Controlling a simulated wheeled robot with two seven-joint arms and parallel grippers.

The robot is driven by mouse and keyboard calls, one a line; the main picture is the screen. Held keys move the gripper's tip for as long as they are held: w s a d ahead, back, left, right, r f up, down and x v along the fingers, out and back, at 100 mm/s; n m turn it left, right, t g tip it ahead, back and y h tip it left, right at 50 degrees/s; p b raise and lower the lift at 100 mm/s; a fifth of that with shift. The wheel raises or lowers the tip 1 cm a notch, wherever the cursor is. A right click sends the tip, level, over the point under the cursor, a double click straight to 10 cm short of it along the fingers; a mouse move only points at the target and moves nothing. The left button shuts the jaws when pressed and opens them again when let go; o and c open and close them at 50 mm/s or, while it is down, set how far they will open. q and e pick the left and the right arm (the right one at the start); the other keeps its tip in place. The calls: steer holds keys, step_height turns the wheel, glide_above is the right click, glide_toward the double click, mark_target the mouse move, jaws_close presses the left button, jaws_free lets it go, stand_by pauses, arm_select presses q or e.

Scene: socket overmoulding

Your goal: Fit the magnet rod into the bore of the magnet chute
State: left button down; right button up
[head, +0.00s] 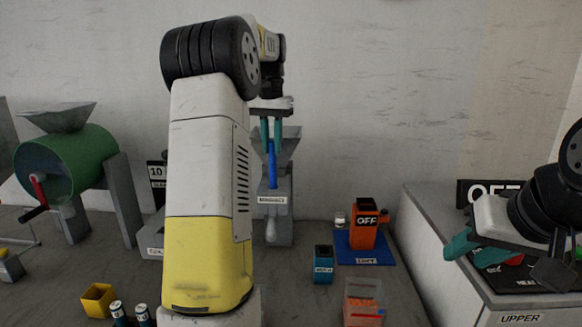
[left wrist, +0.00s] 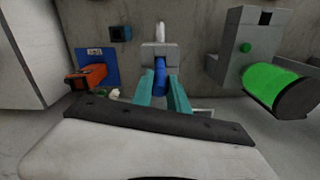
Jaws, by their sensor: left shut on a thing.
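The blue magnet rod (head: 271,165) hangs upright from my left gripper (head: 271,133), whose teal fingers are shut on its upper part. The grey magnet chute (head: 279,222), with a label and a hopper-like top, stands directly behind and below the rod. In the left wrist view the rod (left wrist: 160,79) lies between the fingers (left wrist: 162,92), its far end close to the grey chute block (left wrist: 149,51). I cannot tell whether the rod's end is inside the bore, which is hidden. My right gripper (head: 474,250) is open and empty at the right, by the grey cabinet.
A green drum machine (head: 85,160) with a crank stands at the left. A small blue box (head: 323,267) and a clear bin (head: 363,290) stand in front. The grey cabinet (head: 430,240) is at the right.

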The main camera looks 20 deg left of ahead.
mark_target(272, 163)
arm_select(q)
steer(key=shift+f, duration=2.45)
steer(key=c, duration=1.3)
jaws_free()
